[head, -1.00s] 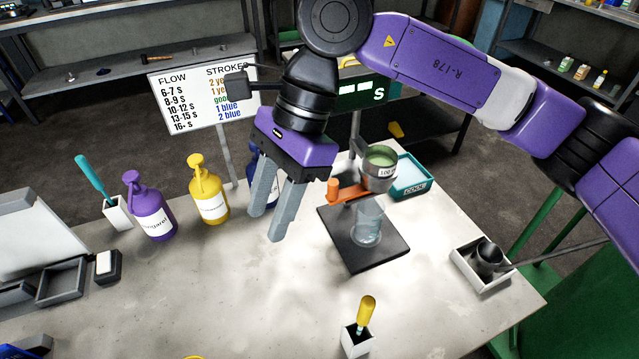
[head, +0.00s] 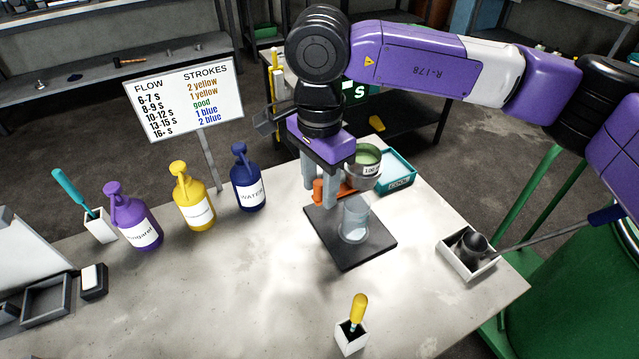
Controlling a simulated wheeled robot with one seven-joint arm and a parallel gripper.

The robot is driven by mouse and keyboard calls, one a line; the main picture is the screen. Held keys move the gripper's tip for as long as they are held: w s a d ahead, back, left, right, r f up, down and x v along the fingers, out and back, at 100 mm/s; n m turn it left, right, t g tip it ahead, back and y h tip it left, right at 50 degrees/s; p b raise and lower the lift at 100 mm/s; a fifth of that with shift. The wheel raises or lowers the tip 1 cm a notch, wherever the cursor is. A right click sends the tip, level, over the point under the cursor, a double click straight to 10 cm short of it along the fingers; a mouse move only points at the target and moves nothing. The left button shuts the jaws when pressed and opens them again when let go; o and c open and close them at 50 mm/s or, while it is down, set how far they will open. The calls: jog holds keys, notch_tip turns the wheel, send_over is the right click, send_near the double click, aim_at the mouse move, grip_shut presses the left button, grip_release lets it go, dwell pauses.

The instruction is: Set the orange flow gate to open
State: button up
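The orange flow gate (head: 319,190) sits under the metal cup (head: 362,172) of green liquid, above a clear beaker (head: 355,220) on a black base plate (head: 350,255). Its orange knob stands upright at the left end, and part of the lever is hidden by my gripper. My gripper (head: 318,195) points down at the gate, with one grey finger left of the knob and the other to its right. The fingers are apart; whether either touches the knob I cannot tell.
Blue (head: 248,180), yellow (head: 192,197) and purple (head: 133,218) bottles stand to the left, below the flow sign (head: 186,95). A teal tray (head: 398,172) is behind right. A white box with a dark cup (head: 466,262) is at right.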

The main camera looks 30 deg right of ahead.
jog(key=shift+f, duration=0.3)
grip_shut()
dwell(1.3)
